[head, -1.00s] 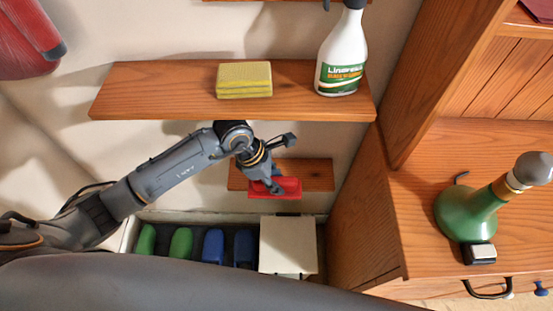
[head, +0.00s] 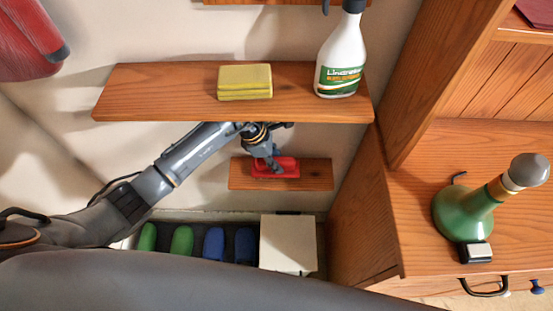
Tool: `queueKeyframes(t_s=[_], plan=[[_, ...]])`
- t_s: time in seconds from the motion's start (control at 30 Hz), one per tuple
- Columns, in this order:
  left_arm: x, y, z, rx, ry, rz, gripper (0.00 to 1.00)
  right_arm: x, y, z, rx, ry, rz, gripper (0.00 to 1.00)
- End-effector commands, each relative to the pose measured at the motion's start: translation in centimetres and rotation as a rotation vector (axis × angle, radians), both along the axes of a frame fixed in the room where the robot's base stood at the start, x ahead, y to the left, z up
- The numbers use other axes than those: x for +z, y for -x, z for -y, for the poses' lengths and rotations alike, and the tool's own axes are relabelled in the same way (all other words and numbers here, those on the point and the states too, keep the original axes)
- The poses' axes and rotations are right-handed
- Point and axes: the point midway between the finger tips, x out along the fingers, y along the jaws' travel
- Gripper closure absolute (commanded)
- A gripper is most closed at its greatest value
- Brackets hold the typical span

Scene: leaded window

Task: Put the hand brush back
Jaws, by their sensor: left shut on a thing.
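The hand brush (head: 287,167) shows as a small red piece at the small lower wooden shelf (head: 310,181). My left gripper (head: 274,166) is shut on it from above and covers part of it. The brush appears over the shelf's top. I cannot tell whether it touches the board. Its bristles are not visible. My right gripper is not in view.
A longer shelf (head: 165,92) above holds a yellow sponge (head: 245,81) and a spray bottle (head: 341,60). Below stands a trough with green and blue items (head: 182,240) and a white box (head: 288,243). A wooden cabinet with a green bottle (head: 468,213) stands right.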

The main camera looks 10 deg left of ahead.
Motion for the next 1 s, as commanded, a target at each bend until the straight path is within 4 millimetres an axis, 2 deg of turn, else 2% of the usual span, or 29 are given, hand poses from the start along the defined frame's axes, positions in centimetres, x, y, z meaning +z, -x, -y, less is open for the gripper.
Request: queueKeyframes(t_s=[0.07, 0.1, 0.2, 0.57, 0.67, 0.77, 0.8, 1.0], plan=[[-0.2, 0.0, 0.0, 0.000, 0.000, 0.001, 1.00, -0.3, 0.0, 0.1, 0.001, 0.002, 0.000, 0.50], [-0.3, 0.0, 0.0, 0.000, 0.000, 0.000, 0.71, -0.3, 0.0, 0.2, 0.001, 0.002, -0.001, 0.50], [-0.2, 0.0, 0.0, 0.000, 0.000, 0.000, 0.50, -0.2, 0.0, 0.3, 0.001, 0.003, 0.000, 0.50], [0.2, 0.0, 0.0, 0.000, 0.001, 0.000, 0.50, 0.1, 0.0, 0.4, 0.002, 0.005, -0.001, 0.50], [0.9, 0.0, -0.4, 0.000, 0.000, 0.003, 0.50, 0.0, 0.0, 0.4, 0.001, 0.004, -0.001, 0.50], [2.6, 0.0, -1.1, 0.000, -0.001, 0.005, 0.50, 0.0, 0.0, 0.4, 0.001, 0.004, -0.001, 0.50], [3.1, 0.2, -1.6, 0.000, -0.003, 0.004, 0.50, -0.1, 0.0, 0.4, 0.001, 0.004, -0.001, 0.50], [2.5, 1.3, -6.8, 0.003, -0.006, -0.001, 0.50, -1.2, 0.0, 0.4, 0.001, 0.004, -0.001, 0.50]])
